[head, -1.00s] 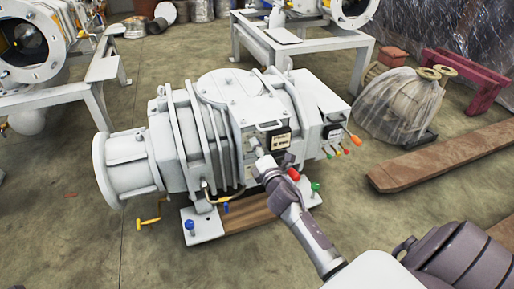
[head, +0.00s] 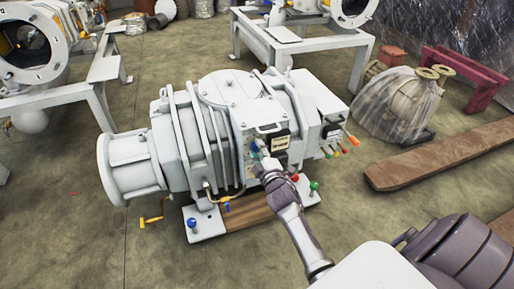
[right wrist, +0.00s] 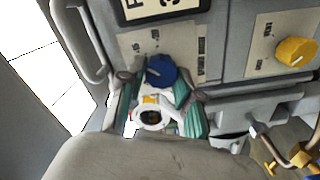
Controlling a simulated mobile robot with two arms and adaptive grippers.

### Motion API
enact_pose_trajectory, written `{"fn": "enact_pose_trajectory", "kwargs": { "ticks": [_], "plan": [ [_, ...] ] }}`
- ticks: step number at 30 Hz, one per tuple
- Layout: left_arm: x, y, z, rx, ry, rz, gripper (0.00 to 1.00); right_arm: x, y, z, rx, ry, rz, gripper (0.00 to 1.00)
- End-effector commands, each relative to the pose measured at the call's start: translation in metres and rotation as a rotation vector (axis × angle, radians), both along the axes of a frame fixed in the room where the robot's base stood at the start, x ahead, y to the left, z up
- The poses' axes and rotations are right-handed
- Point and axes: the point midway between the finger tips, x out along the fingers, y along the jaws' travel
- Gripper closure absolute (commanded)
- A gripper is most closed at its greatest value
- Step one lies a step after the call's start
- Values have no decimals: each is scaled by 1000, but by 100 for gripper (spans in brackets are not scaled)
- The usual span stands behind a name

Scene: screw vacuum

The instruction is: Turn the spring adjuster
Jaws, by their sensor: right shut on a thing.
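A blue knob (right wrist: 161,71) sits on a labelled plate on the machine's panel in the right wrist view; I take it to be the spring adjuster. Teal finger pads stand on both sides of it, and my right gripper (right wrist: 158,92) is shut on it. In the head view, my right gripper (head: 259,158) reaches the front of the white screw vacuum machine (head: 225,125), with a bit of blue (head: 254,147) at its tips. The fingers hide part of the knob there. My left gripper is out of view.
A yellow knob (right wrist: 296,52) is to the right on the panel. Red (head: 294,177) and green (head: 314,186) knobs are close to my right arm. A brown beam (head: 440,156) and a wrapped part (head: 398,105) lie to the right.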

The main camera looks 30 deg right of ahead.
Motion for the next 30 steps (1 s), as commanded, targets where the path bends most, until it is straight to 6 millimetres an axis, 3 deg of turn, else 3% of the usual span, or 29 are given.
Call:
{"fn": "enact_pose_trajectory", "kwargs": {
  "ticks": [20,21,24,30],
  "plan": [
    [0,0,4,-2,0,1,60,-1,0,-2,56,-8,-1,100],
    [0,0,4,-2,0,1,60,-1,0,-2,56,-8,-1,59],
    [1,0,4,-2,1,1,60,-1,0,-2,54,-9,-1,43],
    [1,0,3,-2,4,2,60,0,0,-1,54,-12,0,41]
  ]
}}
